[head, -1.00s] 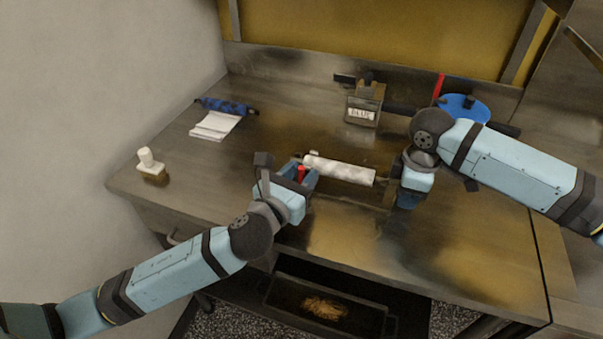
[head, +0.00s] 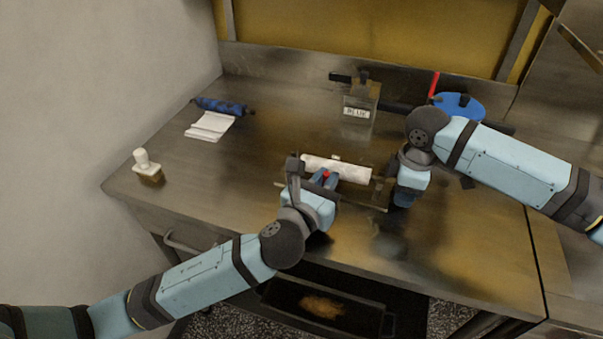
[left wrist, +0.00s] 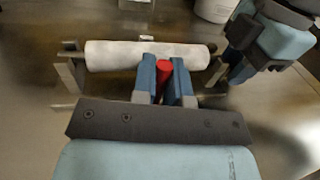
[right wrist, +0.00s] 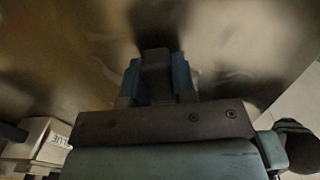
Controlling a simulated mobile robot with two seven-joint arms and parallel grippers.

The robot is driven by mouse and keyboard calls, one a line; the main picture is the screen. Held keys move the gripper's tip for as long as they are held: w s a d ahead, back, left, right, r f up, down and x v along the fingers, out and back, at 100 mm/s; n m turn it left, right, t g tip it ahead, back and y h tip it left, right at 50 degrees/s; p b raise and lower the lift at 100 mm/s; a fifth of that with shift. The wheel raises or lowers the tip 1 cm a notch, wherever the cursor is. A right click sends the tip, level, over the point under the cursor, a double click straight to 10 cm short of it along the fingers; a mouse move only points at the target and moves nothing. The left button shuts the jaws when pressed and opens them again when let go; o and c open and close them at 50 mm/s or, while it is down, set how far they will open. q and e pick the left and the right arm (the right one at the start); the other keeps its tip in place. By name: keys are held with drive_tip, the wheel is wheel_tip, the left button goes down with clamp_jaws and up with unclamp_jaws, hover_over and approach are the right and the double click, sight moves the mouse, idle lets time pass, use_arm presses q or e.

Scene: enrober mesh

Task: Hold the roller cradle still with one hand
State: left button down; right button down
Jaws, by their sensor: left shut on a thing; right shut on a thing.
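A white roller (head: 337,168) lies across a metal cradle (head: 372,205) at the middle of the bench. The left wrist view shows the roller (left wrist: 120,55) and the cradle's left end bracket (left wrist: 68,74). My left gripper (head: 325,178) is at the front side of the roller, near its middle, shut on a small red piece (left wrist: 163,74). Whether the red piece touches the roller is unclear. My right gripper (head: 405,192) is at the cradle's right end.
A labelled container (head: 358,105) stands behind the cradle, with a blue disc (head: 460,106) to its right. A dark tray (head: 325,305) sits below the bench front.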

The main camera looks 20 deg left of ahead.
use_arm(q)
drive_tip(key=d, duration=0.7)
drive_tip(key=shift+d, duration=0.1)
drive_tip(key=c, duration=1.2)
unclamp_jaws()
drive_tip(key=shift+c, duration=0.2)
drive_tip(key=shift+o, duration=0.4)
drive_tip(key=shift+s, duration=0.1)
drive_tip(key=s, duration=0.4)
drive_tip(key=s+a, duration=0.1)
drive_tip(key=s, duration=0.2)
drive_tip(key=s+a, duration=0.1)
drive_tip(key=s, duration=0.3)
drive_tip(key=shift+s+a, duration=0.2)
drive_tip(key=shift+s, duration=0.15)
